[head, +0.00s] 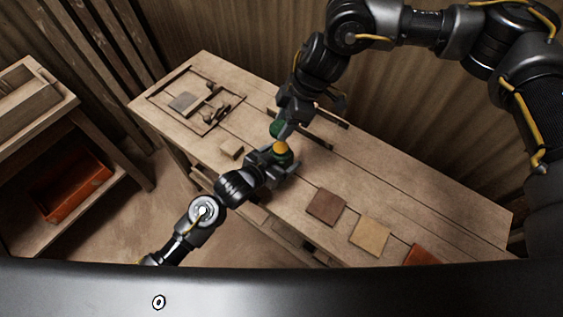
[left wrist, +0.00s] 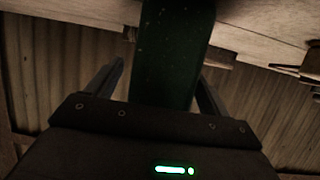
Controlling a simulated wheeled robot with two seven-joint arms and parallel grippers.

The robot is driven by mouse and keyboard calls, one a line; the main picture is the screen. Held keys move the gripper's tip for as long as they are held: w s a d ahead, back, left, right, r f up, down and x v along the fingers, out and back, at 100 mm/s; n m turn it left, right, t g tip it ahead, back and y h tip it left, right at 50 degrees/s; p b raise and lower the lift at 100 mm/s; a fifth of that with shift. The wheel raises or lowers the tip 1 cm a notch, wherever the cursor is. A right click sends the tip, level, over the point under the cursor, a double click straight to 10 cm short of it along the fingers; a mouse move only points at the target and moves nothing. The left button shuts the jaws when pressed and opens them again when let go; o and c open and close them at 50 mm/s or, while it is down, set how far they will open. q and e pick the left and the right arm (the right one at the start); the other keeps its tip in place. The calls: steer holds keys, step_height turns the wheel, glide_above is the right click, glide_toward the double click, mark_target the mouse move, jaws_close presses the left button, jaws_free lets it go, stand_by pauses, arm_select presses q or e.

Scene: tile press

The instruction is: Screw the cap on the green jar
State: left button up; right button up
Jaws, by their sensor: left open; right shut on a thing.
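The green jar (head: 285,158) stands on the bench with a yellow-orange top (head: 281,147). My left gripper (head: 276,158) is at the jar from the lower left, open. In the left wrist view the dark green jar wall (left wrist: 172,60) rises between the two open fingers; contact cannot be told. My right gripper (head: 283,133) is just above and behind the jar in the picture, shut on a small round green piece (head: 276,128), which looks like the cap. The piece appears apart from the yellow top. The right fingers partly hide it.
A framed tray (head: 152,97) with a grey tile and dark parts lies at the bench's far left. A small wooden block (head: 231,149) lies left of the jar. Brown (head: 326,207), tan (head: 370,236) and red (head: 421,256) tiles lie to the right.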

arm_select(q)
steer(key=c, duration=1.5)
arm_select(e)
glide_above(281, 147)
steer(key=shift+d+f, duration=0.2)
steer(key=shift+f, duration=1.05)
steer(key=shift+d+f, duration=0.2)
steer(key=shift+f, duration=1.05)
steer(key=shift+f, duration=0.9)
steer(key=shift+f, duration=0.6)
arm_select(q)
jaws_close()
arm_select(e)
steer(key=m, duration=0.1)
steer(key=m+t, duration=0.1)
steer(key=m, duration=0.2)
steer(key=shift+s+t, duration=0.3)
steer(key=m+t, duration=0.1)
steer(key=m, duration=0.2)
steer(key=shift+s+m+h, duration=0.15)
steer(key=shift+m+h, duration=0.25)
arm_select(q)
steer(key=shift+a, duration=0.1)
arm_select(e)
steer(key=shift+m+t, duration=0.4)
steer(key=shift+m, duration=0.6)
